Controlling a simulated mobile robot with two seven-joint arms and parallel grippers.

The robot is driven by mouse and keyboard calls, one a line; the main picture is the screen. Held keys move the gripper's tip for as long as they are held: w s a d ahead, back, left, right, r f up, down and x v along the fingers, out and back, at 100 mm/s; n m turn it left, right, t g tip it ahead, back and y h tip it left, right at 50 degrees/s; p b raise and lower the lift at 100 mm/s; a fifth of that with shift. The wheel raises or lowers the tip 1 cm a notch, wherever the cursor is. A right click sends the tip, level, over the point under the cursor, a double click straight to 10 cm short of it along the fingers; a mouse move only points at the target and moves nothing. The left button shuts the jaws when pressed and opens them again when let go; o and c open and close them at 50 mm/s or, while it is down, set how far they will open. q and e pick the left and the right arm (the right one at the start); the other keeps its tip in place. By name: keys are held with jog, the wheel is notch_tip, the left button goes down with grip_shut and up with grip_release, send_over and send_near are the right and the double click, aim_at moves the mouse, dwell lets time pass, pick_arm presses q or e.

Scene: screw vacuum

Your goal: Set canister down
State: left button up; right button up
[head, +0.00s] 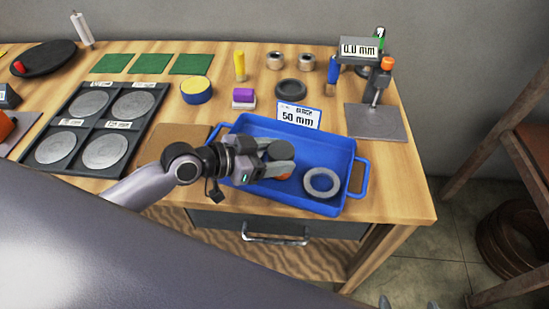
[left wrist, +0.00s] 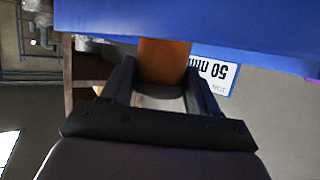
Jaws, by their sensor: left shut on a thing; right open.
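My left gripper (head: 280,161) is over the blue tray (head: 361,178), its fingers shut on an orange canister (left wrist: 165,60). In the head view only a small orange part of the canister (head: 284,177) shows under the fingers; the rest is hidden. In the left wrist view the canister is between both fingers, beside the blue of the tray. I cannot tell whether the canister touches the tray floor. Grey fingertips of my right gripper (head: 408,303) show at the bottom edge, apart and empty.
A grey ring (head: 321,183) lies in the tray right of my left gripper. A "50 mm" card (head: 298,115) stands at the tray's back. A black rack of discs (head: 98,127) is left, a gauge stand (head: 375,121) back right. The tray's right front corner is near the table edge.

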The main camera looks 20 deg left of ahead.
pick_arm(q)
jog(key=shift+f, duration=0.5)
jog(key=shift+f, duration=0.1)
jog(key=o, duration=1.1)
jog(key=shift+b+v, duration=0.4)
jog(key=shift+v, duration=5.6)
